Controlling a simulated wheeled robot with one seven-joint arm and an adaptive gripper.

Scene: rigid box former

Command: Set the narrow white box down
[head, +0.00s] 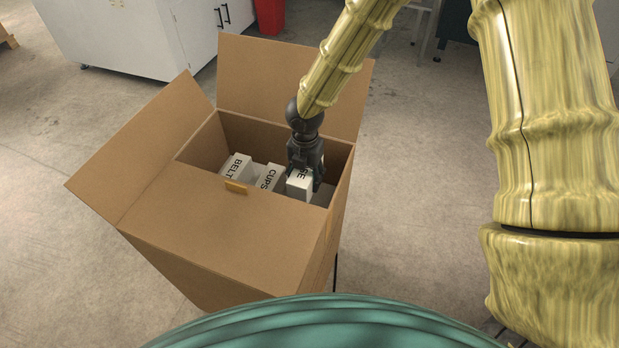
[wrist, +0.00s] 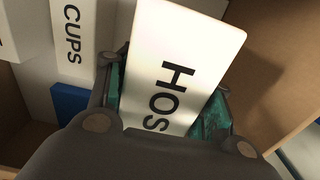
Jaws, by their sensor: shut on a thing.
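The narrow white box (head: 299,186) is in my gripper (head: 304,172), at the right side inside the open cardboard box (head: 195,245). In the wrist view the narrow white box (wrist: 185,65) fills the middle, with the black letters "HOS" showing and the rest of its label hidden. The fingers of my gripper (wrist: 172,105) are closed on its two sides. It is tilted in the wrist picture. Whether its lower end touches anything is hidden.
A white box marked "CUPS" (head: 270,178) and a white box marked "BELT" (head: 236,168) stand to the left inside the cardboard box. A blue thing (wrist: 70,101) lies low beside the gripper. Cardboard walls surround it, with flaps (head: 150,150) folded outward.

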